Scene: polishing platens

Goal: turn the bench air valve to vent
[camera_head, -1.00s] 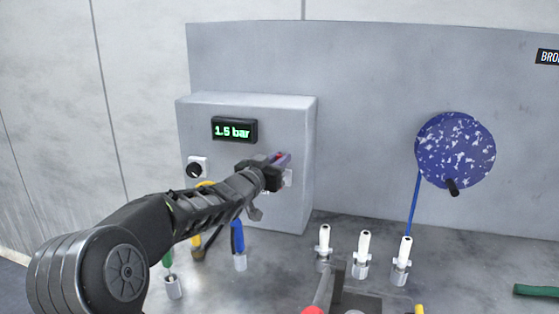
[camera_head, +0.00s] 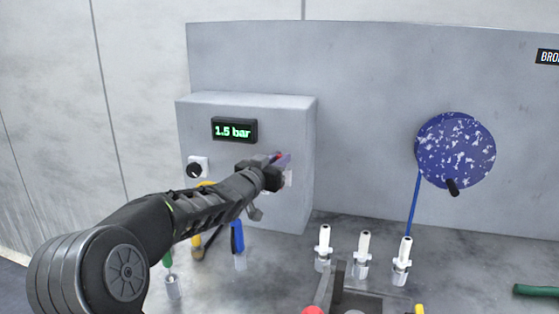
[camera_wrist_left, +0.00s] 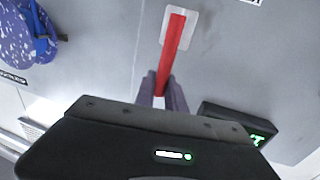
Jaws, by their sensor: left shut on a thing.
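The bench air valve has a red lever handle (camera_wrist_left: 172,45) on a pale square plate (camera_wrist_left: 190,18) in the left wrist view. In the head view only a bit of red lever (camera_head: 278,156) shows by the fingers, on the front of the grey box (camera_head: 245,110). My left gripper (camera_wrist_left: 162,92) is shut on the lever's near end; in the head view the gripper (camera_head: 282,161) covers most of the valve. The display (camera_head: 234,130) on the box reads 1.5 bar. My right gripper is not in view.
A black knob (camera_head: 194,170) sits left of the valve. Blue-handled (camera_head: 237,237) and white-tipped tools (camera_head: 324,243) stand on the bench below. A speckled blue disc (camera_head: 455,150) hangs on the panel at right, and a green rod (camera_head: 536,291) lies at the right edge.

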